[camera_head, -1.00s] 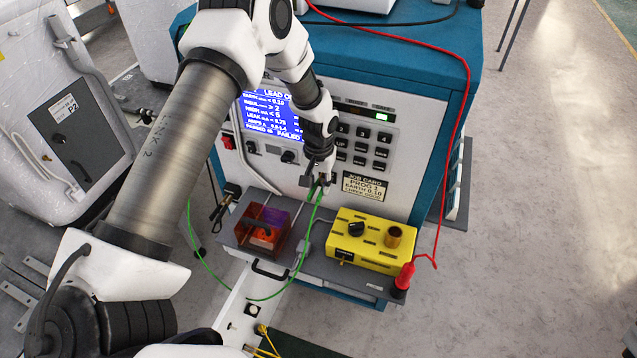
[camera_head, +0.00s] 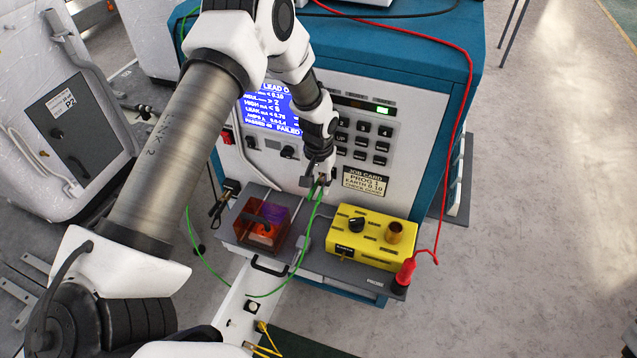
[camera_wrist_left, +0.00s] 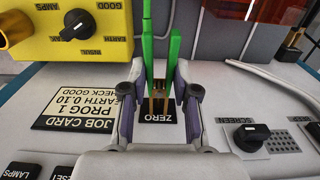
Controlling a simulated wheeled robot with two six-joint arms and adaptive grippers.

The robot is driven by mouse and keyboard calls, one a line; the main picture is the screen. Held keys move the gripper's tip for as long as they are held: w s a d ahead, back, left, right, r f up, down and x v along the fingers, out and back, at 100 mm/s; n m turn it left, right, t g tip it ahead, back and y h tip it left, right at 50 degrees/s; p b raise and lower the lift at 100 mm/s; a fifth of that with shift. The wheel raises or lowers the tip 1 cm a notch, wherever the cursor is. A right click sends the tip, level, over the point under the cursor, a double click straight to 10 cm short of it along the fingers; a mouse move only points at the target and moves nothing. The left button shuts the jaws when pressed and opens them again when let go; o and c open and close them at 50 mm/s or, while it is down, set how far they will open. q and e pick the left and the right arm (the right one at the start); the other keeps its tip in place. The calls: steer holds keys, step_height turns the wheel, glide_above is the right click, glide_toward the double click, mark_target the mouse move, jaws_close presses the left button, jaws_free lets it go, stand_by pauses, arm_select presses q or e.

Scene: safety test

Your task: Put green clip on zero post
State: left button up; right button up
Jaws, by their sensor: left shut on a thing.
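My left gripper (camera_head: 318,182) is at the sloping front panel of the blue test set. It is shut on the green clip (camera_wrist_left: 174,50), whose two green handles stand up between the fingers (camera_wrist_left: 160,105) in the left wrist view. The clip's brass-coloured jaws point down at the black ZERO label (camera_wrist_left: 157,118). The zero post is hard to separate from these jaws, so I cannot tell whether they grip it. A green lead (camera_head: 296,262) loops from the clip down and to the left. My right gripper is not in view.
A yellow box (camera_head: 372,238) with a knob and a brass post stands on the grey shelf, right of an orange transparent box (camera_head: 257,222). A red probe (camera_head: 404,272) with a red lead is at the shelf's right end. Open floor lies to the right.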

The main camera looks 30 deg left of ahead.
mark_target(318, 187)
arm_select(q)
steer(key=shift+f, duration=0.15)
steer(key=shift+f+b, duration=0.3)
steer(key=shift+f, duration=0.2)
stand_by(0.6)
steer(key=o, duration=1)
steer(key=shift+o, duration=0.2)
step_height(318, 187, up, 12)
